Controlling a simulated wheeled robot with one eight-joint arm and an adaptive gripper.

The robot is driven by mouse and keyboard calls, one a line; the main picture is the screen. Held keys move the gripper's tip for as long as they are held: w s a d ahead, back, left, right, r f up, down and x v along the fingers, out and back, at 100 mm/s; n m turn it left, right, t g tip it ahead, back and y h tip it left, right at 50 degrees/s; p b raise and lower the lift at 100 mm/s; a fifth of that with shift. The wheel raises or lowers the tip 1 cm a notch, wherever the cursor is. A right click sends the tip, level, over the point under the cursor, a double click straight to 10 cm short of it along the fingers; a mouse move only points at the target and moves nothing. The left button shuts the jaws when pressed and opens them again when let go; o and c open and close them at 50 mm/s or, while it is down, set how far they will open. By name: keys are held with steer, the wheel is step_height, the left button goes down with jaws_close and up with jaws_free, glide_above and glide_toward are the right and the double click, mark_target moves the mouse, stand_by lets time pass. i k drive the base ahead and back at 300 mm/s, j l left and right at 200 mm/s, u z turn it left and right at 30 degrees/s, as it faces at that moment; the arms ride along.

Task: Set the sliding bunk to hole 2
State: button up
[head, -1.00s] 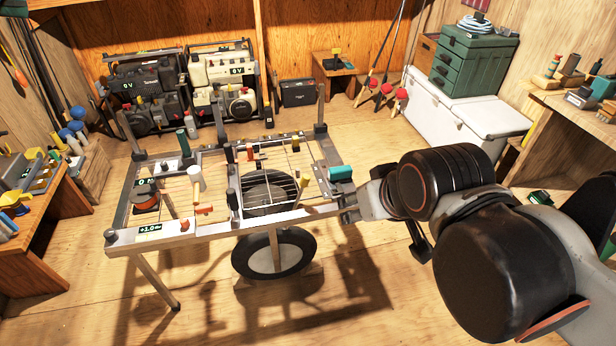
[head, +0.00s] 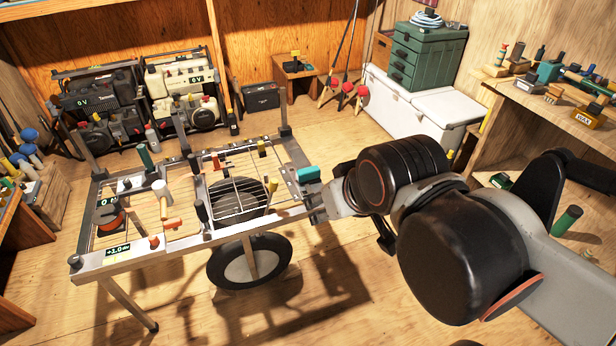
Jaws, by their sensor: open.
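A metal-framed cart (head: 180,257) stands on one visible wheel and a leg. A teal block (head: 308,174) sits at the right end of its frame; I take it for the sliding bunk's handle, but cannot be sure. The rail (head: 290,178) beside it carries small dark fittings. The hole numbers are too small to read. My gripper (head: 315,206) is open at the cart's right corner, just below the teal block in the picture. Its fingers are small and partly hidden by my wrist, so contact cannot be told.
A green drawer box (head: 428,57) stands on a white chest (head: 425,112) behind. A workbench (head: 550,112) is at right. Floor in front of the cart is clear.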

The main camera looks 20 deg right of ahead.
mark_target(312, 175)
steer(key=i+l, duration=0.65)
steer(key=l, duration=0.15)
